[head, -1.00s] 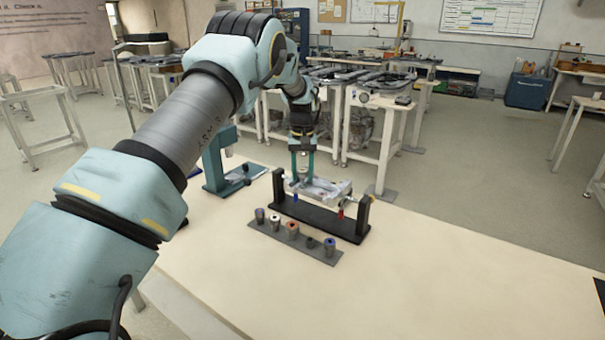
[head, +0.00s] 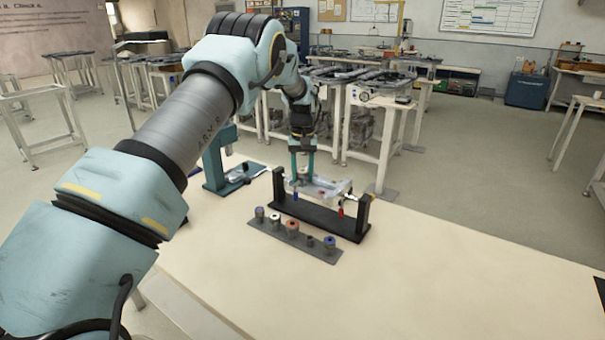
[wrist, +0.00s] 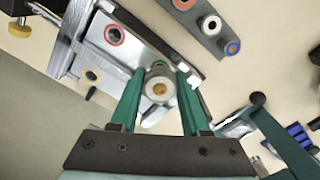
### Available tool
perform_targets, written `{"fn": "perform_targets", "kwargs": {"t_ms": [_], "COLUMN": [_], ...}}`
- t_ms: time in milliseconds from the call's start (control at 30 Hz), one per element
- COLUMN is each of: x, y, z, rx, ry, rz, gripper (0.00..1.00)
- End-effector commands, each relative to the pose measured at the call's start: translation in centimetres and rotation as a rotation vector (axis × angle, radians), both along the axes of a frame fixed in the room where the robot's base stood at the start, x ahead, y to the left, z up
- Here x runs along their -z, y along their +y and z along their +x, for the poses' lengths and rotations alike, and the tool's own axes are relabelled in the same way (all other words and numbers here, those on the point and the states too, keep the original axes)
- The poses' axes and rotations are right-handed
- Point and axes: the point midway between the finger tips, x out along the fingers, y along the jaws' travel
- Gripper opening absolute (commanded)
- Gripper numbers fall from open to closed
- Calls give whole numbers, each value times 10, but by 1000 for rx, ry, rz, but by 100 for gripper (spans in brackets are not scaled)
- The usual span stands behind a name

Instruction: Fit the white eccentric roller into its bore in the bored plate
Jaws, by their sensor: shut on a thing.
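My gripper (head: 303,174) is shut on the white eccentric roller, a pale grey-white cylinder (wrist: 159,84) with a brassy centre, seen end-on between the green fingers in the wrist view. The roller also shows faintly between the fingers in the head view. The bored plate (head: 327,185) is a silvery plate held in a black stand; the gripper is at its left part.
A grey rack (head: 268,228) with several rollers stands in front of the black stand (head: 330,219). A teal fixture (head: 215,170) stands to the left, close to the gripper. The table is clear at the right and front.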

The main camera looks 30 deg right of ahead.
Motion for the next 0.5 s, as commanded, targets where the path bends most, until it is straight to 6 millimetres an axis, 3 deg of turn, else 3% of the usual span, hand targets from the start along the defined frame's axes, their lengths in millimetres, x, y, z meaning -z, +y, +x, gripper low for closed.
{"fn": "perform_targets", "kwargs": {"t_ms": [500], "x": [13], "y": [0], "z": [0], "rx": [0], "ry": [0], "rz": [0], "gripper": [0]}}
